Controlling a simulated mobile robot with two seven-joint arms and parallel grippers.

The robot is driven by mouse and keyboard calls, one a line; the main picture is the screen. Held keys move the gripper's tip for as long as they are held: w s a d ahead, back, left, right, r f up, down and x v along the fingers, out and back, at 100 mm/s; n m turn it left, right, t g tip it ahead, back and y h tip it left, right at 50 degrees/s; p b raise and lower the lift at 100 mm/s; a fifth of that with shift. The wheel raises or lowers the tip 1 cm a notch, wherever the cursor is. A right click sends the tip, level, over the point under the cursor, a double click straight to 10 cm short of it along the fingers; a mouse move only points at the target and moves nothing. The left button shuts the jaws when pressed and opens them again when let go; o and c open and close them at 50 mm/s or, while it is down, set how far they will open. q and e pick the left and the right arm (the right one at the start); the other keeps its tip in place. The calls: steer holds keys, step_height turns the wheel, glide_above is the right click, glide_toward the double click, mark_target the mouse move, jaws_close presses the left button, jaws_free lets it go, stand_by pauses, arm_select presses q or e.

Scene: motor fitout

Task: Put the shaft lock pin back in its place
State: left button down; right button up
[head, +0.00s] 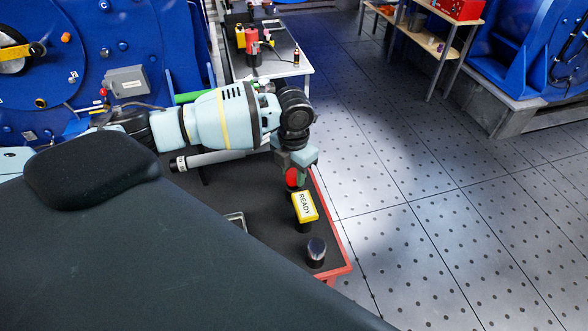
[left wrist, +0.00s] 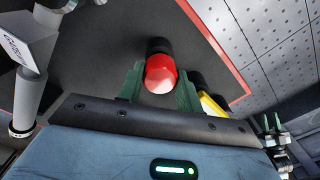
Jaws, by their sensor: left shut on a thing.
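A red-headed piece (head: 292,178), which I take to be the shaft lock pin, is at my left gripper (head: 294,172), over the right side of the dark, red-edged table (head: 262,200). In the left wrist view, the red head (left wrist: 161,74) sits between the two green fingers of my left gripper (left wrist: 160,88), which are shut on it. A black cylindrical part (left wrist: 158,46) shows just beyond the head; I cannot tell whether it belongs to the pin or to a holder. My right gripper seems to show small at the lower right of the wrist view (left wrist: 271,126); its jaws are unclear.
A yellow READY block (head: 305,206) on a black base stands close in front of the red piece. A dark round-topped piece (head: 316,250) stands near the table's front corner. A grey tube (head: 215,157) lies behind, below my left arm. Open floor (head: 440,220) is right.

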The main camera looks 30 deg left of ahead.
arm_select(q)
steer(key=shift+f, duration=0.4)
arm_select(e)
steer(key=shift+s+d+f, duration=0.1)
steer(key=shift+s+f, duration=0.05)
steer(key=shift+f, duration=0.05)
arm_select(q)
steer(key=shift+f+b, duration=0.3)
steer(key=shift+f, duration=0.2)
arm_select(e)
steer(key=shift+s+f, duration=0.2)
steer(key=shift+f, duration=0.05)
arm_select(q)
steer(key=c, duration=0.9)
jaws_free()
steer(key=shift+o, duration=0.2)
step_height(320, 180, up, 8)
steer(key=shift+f, duration=0.1)
arm_select(e)
steer(key=shift+w+r, duration=0.3)
steer(key=shift+r, duration=0.05)
